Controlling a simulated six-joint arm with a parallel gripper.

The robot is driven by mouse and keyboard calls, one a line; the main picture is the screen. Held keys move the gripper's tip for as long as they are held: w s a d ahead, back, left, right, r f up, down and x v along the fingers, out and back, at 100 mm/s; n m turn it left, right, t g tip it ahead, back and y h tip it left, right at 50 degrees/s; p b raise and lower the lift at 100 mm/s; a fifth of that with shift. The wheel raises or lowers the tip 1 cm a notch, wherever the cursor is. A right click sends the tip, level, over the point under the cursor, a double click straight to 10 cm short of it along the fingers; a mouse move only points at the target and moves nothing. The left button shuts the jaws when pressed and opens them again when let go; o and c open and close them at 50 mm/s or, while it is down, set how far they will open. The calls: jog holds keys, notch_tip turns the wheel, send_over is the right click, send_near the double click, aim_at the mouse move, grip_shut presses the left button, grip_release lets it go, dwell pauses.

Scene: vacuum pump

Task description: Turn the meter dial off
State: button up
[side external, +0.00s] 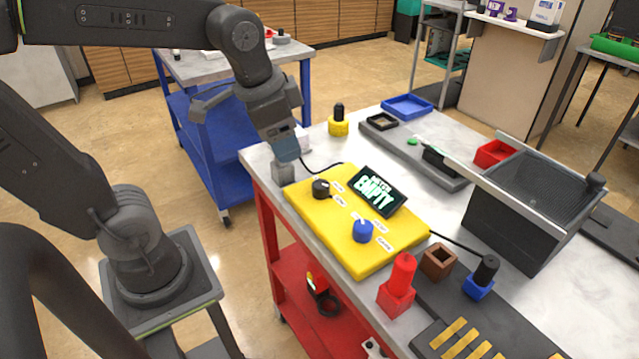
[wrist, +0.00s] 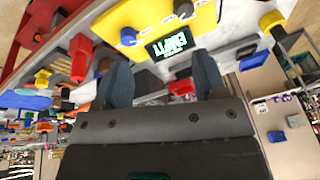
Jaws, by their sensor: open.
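A yellow board (side external: 340,248) lies near the front edge of the table and carries a black dial (side external: 321,189), a blue dial (side external: 362,231) and a tilted black display (side external: 378,192). The display's lower word reads "EMPTY". Small labels beside the dials are too small to read. In the wrist view, upside down, the black dial (wrist: 183,8), blue dial (wrist: 128,37) and display (wrist: 167,43) show beyond my fingers. My gripper (side external: 288,158) is open and empty, above the table's near-left corner, left of the board and apart from both dials. In the wrist view, my gripper (wrist: 160,62) has its fingers spread.
A grey block (side external: 283,173) stands just below my gripper. A red peg (side external: 398,283) and a brown square socket (side external: 438,261) stand right of the board. A yellow-based black knob (side external: 339,120) stands behind, left of a grey bar. A dark bin (side external: 530,205) stands at right.

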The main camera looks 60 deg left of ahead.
aim_at(319, 184)
jog(key=w+a+f+m+g, duration=0.4)
jog(key=w+m, duration=0.2)
jog(key=w, duration=0.4)
jog(key=f, duration=1.3)
jog(key=shift+s+f, duration=0.2)
jog(key=shift+f, duration=0.1)
jog(key=c, duration=0.9)
